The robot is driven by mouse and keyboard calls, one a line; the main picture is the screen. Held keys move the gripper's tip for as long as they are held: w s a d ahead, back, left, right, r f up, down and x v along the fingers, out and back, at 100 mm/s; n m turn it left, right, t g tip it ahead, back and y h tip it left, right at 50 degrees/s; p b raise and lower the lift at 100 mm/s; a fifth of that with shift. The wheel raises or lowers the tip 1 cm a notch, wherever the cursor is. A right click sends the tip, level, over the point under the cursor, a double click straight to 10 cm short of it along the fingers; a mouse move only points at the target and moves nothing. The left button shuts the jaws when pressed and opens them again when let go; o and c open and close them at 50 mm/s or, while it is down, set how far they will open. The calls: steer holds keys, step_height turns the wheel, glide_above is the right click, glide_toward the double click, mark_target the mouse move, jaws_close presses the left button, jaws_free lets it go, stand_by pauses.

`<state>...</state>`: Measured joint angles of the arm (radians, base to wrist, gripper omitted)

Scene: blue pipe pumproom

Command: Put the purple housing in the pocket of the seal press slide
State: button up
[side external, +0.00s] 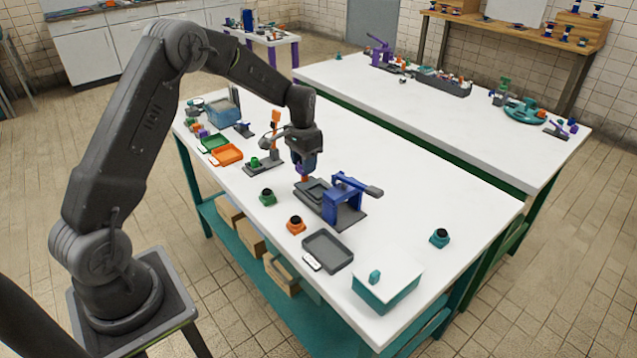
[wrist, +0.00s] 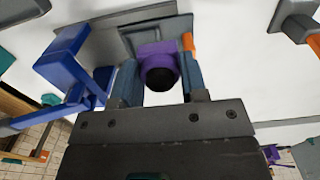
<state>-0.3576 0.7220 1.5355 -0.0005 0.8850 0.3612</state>
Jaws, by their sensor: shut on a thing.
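The purple housing (wrist: 157,52), with a dark round opening, sits between the two blue fingers of my gripper (wrist: 160,68) in the wrist view. My gripper (side external: 304,168) is shut on it. In the side view the housing is mostly hidden by the fingers. The seal press (side external: 343,197) has a blue frame with a grey lever and a dark base plate. Its grey slide (side external: 313,188) is at the left end, close below and beside my gripper. In the wrist view the press's blue frame (wrist: 66,65) is left of the housing. I cannot see whether the housing touches the pocket.
A green housing (side external: 267,197) and an orange housing (side external: 296,224) stand in front of the press. A dark tray (side external: 328,251) and a white-and-teal box (side external: 386,284) are nearer the front. A teal housing (side external: 439,237) stands at right. An orange-armed stand (side external: 272,140) is behind my gripper.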

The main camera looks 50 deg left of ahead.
mark_target(318, 192)
steer(key=w+d+f, duration=0.2)
steer(key=d, duration=0.1)
steer(key=shift+w+f, duration=0.2)
steer(key=shift+w, duration=0.15)
steer(key=shift+a+f, duration=0.1)
steer(key=shift+f, duration=1.8)
steer(key=shift+f, duration=0.15)
steer(key=o, duration=1)
